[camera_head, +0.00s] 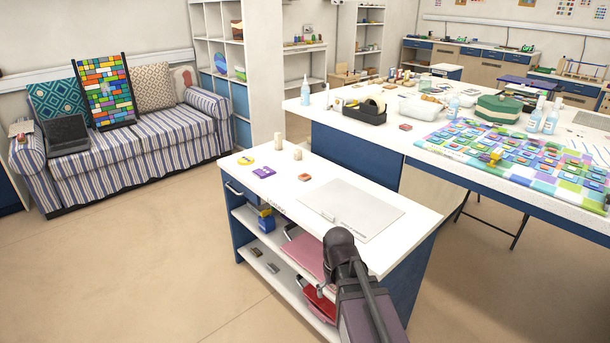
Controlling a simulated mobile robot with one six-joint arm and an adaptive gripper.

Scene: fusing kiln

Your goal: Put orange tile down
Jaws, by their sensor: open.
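A small orange-red tile (304,178) lies flat on the white top of a blue cart (324,167), left of a pale grey board (362,209). It is the likeliest orange tile, but it is too small to be sure of its colour. Another small reddish tile (405,127) lies on the large white table. My dark arm rises from the bottom edge in front of the cart's right part. I cannot make out my gripper's fingers in this view. No tile shows in my grasp.
The cart's front left top is clear.

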